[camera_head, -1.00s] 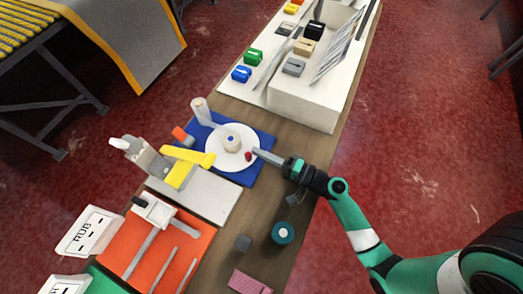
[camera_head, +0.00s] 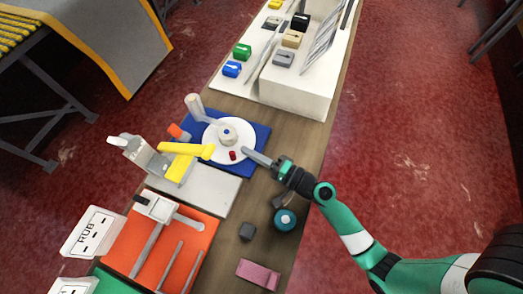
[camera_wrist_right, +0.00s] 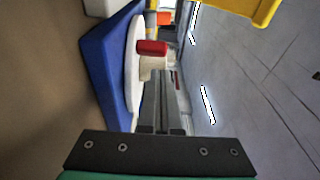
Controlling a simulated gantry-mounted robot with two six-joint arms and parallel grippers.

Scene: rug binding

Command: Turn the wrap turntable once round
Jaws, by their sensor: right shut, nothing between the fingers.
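The wrap turntable is a white disc (camera_head: 212,149) on a blue base (camera_head: 262,134), with a pale spool (camera_head: 227,133) at its centre. A small red knob (camera_head: 233,155) stands near the disc's front edge. The right wrist view also shows the knob (camera_wrist_right: 152,47), the disc (camera_wrist_right: 134,60) and the blue base (camera_wrist_right: 103,60). My right gripper (camera_head: 245,152) comes in from the right, its tip beside the knob. Its fingers (camera_wrist_right: 160,80) are shut and empty, pointing at the knob; I cannot tell if they touch it. My left gripper is out of view.
A pale upright roll (camera_head: 194,105) stands at the turntable's back left. A yellow arm (camera_head: 190,149) reaches close to the disc's left edge. A white box (camera_head: 295,100) stands behind.

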